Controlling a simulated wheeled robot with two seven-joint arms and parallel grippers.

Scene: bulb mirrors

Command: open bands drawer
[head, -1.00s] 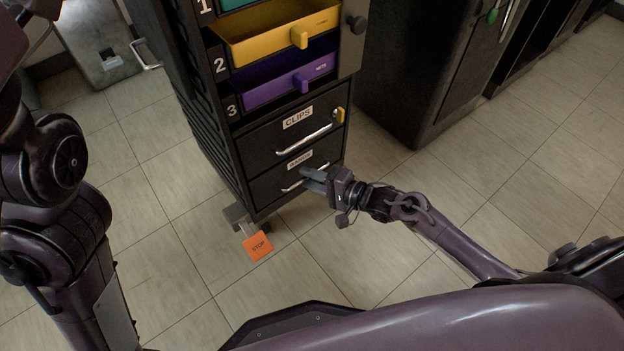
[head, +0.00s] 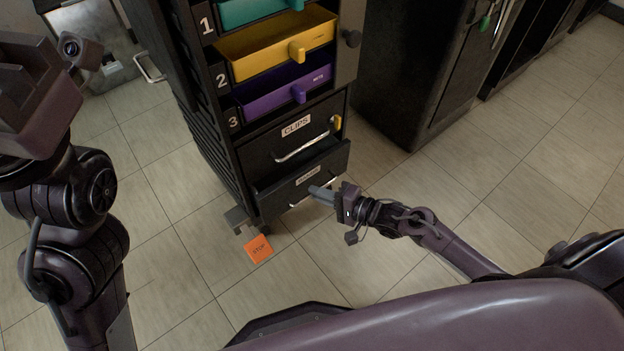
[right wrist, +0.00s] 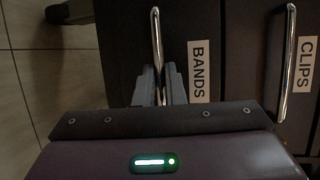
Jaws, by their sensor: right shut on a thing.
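The bands drawer (head: 290,196) is the lowest drawer of the dark cabinet, and it stands partly pulled out. Its label BANDS (right wrist: 199,72) and its metal bar handle (right wrist: 157,40) show in the right wrist view. My right gripper (head: 318,193) is at the drawer front, its fingers on both sides of the handle; in the right wrist view the gripper (right wrist: 162,84) is shut on it. My left arm is at the left of the head view; its gripper's fingers cannot be made out.
The clips drawer (head: 270,140) above is shut. Higher up, purple (head: 285,92), yellow (head: 270,50) and teal (head: 250,12) drawers stick out. An orange STOP tag (head: 258,248) is near the floor at the cabinet's foot.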

